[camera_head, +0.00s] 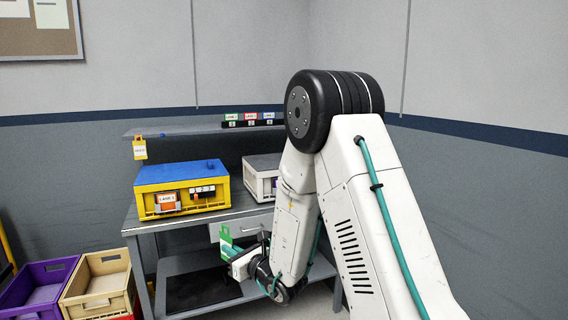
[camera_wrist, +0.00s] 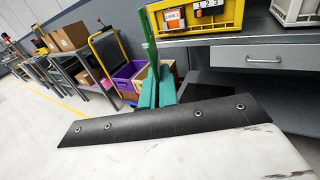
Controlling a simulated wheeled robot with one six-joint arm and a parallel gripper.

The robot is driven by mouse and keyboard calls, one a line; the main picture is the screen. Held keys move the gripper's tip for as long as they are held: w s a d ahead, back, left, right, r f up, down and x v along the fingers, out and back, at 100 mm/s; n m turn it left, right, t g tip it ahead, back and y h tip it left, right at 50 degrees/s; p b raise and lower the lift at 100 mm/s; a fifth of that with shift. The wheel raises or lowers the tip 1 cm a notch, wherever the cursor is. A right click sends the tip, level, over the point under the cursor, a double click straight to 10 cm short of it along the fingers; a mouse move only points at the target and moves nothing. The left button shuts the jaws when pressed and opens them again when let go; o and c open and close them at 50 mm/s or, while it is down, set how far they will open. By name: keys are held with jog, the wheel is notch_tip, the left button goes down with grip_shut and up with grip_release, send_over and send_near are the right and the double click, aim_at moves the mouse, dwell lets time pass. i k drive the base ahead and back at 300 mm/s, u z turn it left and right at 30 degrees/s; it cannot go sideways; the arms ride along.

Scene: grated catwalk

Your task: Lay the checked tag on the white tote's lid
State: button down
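My gripper (camera_head: 240,262) is low in front of the table, below and right of the yellow tote. Its teal fingers (camera_wrist: 157,90) are closed on a green tag (camera_head: 227,241), which has a loop at its top; any wording on it is too small to read. In the wrist view the tag (camera_wrist: 148,35) stands up edge-on beyond the fingers. The white tote (camera_head: 252,183) with a grey lid (camera_head: 262,161) stands on the table behind my arm, which hides its right part. The wrist view shows a corner of the white tote (camera_wrist: 290,14) at upper right.
A yellow tote (camera_head: 148,206) with a blue lid stands left of the white tote. A yellow tag (camera_head: 139,148) hangs from the raised shelf (camera_head: 165,129), which carries small lane signs (camera_head: 250,118). Purple (camera_head: 50,270) and tan (camera_head: 103,282) crates stand at lower left. A drawer (camera_wrist: 268,58) is under the tabletop.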

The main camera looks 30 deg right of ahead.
aim_at(276, 160)
jog(key=z, duration=0.75)
jog(key=i, duration=1.05)
